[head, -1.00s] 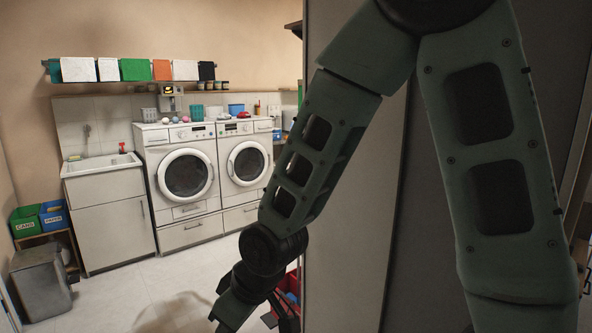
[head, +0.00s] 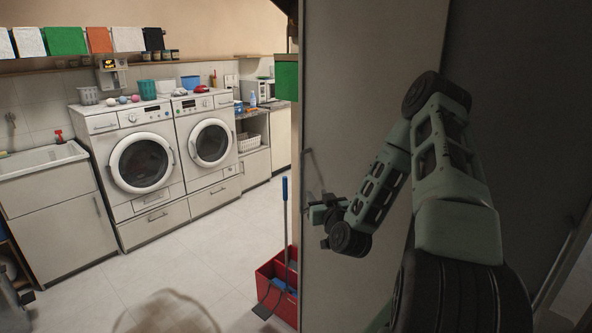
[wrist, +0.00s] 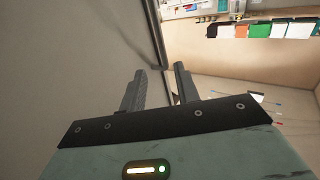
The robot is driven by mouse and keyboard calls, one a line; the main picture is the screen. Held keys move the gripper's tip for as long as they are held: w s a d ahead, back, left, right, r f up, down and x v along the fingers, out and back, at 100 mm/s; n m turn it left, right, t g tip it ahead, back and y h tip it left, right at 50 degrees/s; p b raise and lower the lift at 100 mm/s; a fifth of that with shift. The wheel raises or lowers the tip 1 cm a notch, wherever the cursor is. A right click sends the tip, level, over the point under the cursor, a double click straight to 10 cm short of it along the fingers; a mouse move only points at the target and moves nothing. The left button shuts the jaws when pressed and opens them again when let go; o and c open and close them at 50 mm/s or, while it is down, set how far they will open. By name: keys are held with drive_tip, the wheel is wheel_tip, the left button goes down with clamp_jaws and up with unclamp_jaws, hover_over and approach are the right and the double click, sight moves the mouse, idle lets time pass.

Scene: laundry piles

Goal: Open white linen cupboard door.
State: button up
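The tall off-white cupboard door (head: 365,85) fills the middle of the head view, beside the dark grey area on the right. A thin bar handle (head: 309,168) stands near its left edge. My gripper (head: 318,213) is just below or level with the handle's lower end, close to the door. Whether the fingers touch the handle cannot be told.
A red bin (head: 268,285) with a blue-handled tool stands on the floor left of the cupboard. Two white washing machines (head: 140,165) and a sink cabinet (head: 55,215) line the back wall. The tiled floor (head: 180,260) between is mostly clear.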

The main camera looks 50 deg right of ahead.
sight(302, 175)
drive_tip(key=p+x, duration=0.5)
drive_tip(key=x, duration=1)
drive_tip(key=shift+w+d+p, duration=0.1)
drive_tip(key=shift+p, duration=0.25)
drive_tip(key=shift+x, duration=0.8)
drive_tip(key=shift+f, duration=0.1)
clamp_jaws()
